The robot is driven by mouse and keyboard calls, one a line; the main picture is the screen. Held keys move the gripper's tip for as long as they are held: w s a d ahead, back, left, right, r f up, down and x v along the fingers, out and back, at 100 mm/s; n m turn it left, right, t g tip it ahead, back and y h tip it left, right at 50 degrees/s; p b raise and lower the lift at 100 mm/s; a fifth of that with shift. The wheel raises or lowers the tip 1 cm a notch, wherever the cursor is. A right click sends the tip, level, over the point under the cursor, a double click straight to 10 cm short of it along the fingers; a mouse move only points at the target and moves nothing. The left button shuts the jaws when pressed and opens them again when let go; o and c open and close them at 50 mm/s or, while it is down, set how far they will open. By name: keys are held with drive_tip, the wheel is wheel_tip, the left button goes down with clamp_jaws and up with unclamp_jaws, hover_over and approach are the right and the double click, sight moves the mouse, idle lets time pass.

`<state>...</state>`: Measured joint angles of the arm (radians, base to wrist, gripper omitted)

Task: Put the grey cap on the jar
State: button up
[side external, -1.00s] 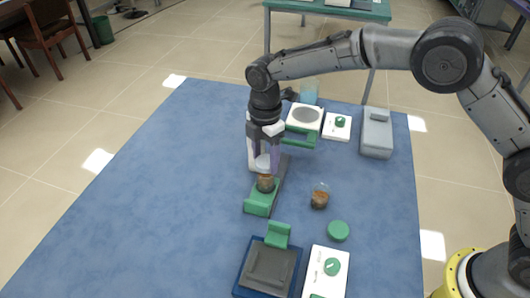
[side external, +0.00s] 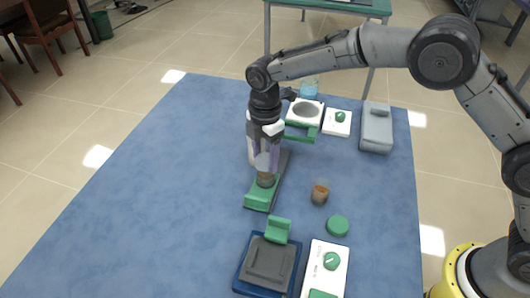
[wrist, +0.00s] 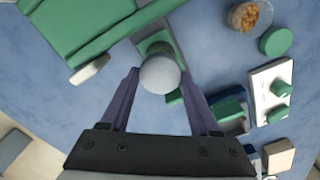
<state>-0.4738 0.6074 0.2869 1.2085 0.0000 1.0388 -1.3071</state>
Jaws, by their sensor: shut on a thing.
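The pale grey round cap (wrist: 159,76) is between the fingers of my gripper (wrist: 161,78) in the wrist view. In the side view my gripper (side external: 264,158) points down and is shut on the cap.
A dark press-like device (side external: 268,266) and a white control box (side external: 325,268) are in front. The mat's left side is clear.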

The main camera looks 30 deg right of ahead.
sight(265, 160)
drive_tip(key=shift+f, duration=0.25)
drive_tip(key=o, duration=1.4)
drive_tip(key=shift+r, duration=3.95)
